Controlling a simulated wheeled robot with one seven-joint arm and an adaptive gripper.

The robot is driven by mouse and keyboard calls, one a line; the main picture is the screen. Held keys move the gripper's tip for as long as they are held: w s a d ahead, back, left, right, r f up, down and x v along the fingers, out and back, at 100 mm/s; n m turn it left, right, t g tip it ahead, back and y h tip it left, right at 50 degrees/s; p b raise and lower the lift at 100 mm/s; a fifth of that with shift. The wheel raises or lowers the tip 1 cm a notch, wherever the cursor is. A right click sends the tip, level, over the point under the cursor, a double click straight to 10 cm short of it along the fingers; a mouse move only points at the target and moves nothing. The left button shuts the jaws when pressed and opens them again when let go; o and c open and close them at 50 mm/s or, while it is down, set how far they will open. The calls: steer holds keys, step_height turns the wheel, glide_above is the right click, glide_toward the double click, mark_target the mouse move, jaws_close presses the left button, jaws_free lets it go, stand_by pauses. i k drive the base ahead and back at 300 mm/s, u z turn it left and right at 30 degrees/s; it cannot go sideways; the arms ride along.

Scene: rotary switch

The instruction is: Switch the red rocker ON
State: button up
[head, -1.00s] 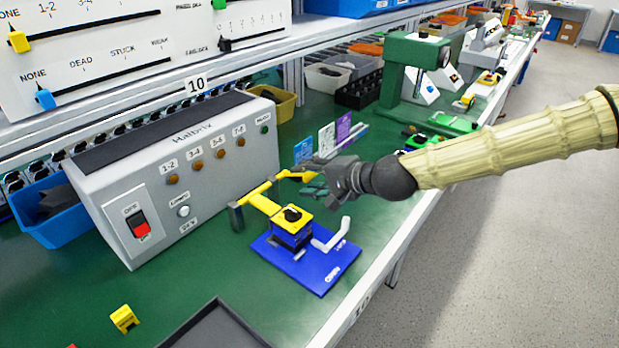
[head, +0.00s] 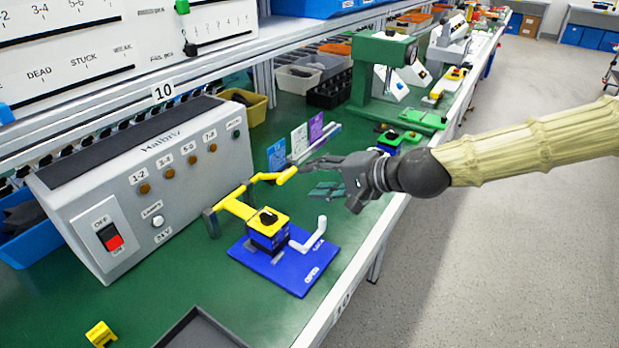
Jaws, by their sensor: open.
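The red rocker (head: 111,238) sits in a white plate on the left end of the grey Halbrix box (head: 155,190). Its upper part looks black and its lower part red, with OFF printed above and ON below. Which side is pressed in is too small to tell. My dark gripper (head: 312,177) is open and empty over the bench, well to the right of the rocker and not touching it. Its fingers point left, close to the end of a yellow bar (head: 240,205); I cannot tell whether they touch it.
A blue base (head: 285,262) with a yellow-topped switch (head: 267,220) and white handle stands before the box. A dark tray (head: 200,330) and yellow block (head: 100,334) lie in front. Coloured cards (head: 300,140) stand behind my gripper. Green bench is bare before the rocker.

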mark_target(110, 237)
steer(key=k, duration=1)
